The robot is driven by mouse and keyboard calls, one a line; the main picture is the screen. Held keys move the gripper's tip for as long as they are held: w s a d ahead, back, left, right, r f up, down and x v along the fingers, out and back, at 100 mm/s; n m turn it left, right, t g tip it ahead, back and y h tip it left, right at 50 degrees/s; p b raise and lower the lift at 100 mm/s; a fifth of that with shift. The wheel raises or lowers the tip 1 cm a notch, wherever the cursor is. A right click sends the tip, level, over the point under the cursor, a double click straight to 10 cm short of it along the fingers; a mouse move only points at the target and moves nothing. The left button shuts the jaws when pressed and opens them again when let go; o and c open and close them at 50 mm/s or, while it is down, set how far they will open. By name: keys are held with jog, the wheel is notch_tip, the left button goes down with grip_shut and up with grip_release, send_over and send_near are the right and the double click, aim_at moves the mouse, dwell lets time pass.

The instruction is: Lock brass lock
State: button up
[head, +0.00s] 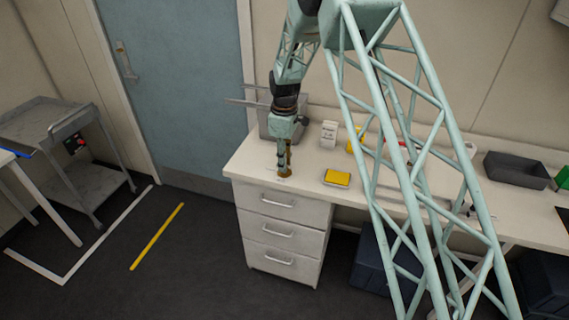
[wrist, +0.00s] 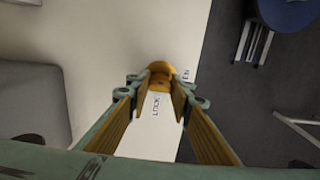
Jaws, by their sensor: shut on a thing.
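The brass lock (wrist: 160,70) is a small yellow-gold piece at the front left corner of the white counter. In the wrist view it sits between the tips of my gripper (wrist: 160,88), and its lower part is hidden by the fingers. The printed word LOCK (wrist: 155,104) shows on the counter beside it, and part of another word, ending in EN, shows to the right. In the head view my gripper (head: 284,165) points down at the counter top, with its fingers closed around the lock; the lock is too small there to tell its turn.
A yellow-topped box (head: 337,178) lies on the counter to the right. A white device (head: 329,133) and a grey metal box (head: 268,125) stand behind. A dark tray (head: 516,170) is farther right. Drawers (head: 280,225) are below. A grey cart (head: 70,150) stands at the left.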

jog(key=shift+s+f, duration=0.1)
jog(key=shift+f, duration=0.2)
dwell(0.4)
jog(key=shift+n, duration=0.3)
jog(key=shift+n+b, duration=0.5)
jog(key=shift+n, duration=1.6)
